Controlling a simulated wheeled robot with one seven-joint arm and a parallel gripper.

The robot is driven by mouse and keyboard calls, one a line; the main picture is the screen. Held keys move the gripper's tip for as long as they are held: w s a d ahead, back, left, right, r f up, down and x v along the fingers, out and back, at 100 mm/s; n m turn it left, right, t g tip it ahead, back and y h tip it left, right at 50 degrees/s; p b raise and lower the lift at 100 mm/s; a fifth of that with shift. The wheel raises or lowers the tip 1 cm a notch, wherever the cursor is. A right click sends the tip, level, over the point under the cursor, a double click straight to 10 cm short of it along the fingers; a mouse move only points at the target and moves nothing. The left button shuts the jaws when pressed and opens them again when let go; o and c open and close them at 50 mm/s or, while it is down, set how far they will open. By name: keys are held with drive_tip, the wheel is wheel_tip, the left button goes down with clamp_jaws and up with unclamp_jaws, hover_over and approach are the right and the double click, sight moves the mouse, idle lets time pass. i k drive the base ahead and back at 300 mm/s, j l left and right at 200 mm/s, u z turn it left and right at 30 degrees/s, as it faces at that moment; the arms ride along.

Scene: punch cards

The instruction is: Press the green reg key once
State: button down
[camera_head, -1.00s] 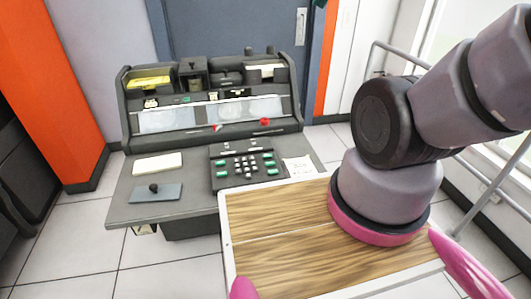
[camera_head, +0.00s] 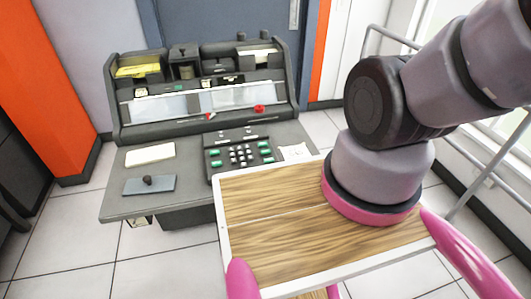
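A dark keypad (camera_head: 240,150) is set in the desk of a grey machine (camera_head: 200,118). It has several small white keys in the middle and green keys on both sides. On its left are green keys (camera_head: 215,153), and on its right are more green keys (camera_head: 264,152). The labels are too small to read, so I cannot tell which is the reg key. My gripper is out of view; only upper links of my arm show at the right.
A white card (camera_head: 150,154) and a grey plate with a black knob (camera_head: 149,184) lie on the desk left of the keypad. A paper (camera_head: 294,152) lies right of it. My wood-topped base stands close in front. A metal rail (camera_head: 400,40) is at the right.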

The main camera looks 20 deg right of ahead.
sight(264, 152)
drive_tip(key=k+l+u, duration=0.2)
drive_tip(key=l, duration=0.2)
drive_tip(key=k+l+u, duration=0.2)
drive_tip(key=l, duration=0.15)
drive_tip(key=k+l+u, duration=0.2)
drive_tip(key=l, duration=0.15)
drive_tip(key=i, duration=0.1)
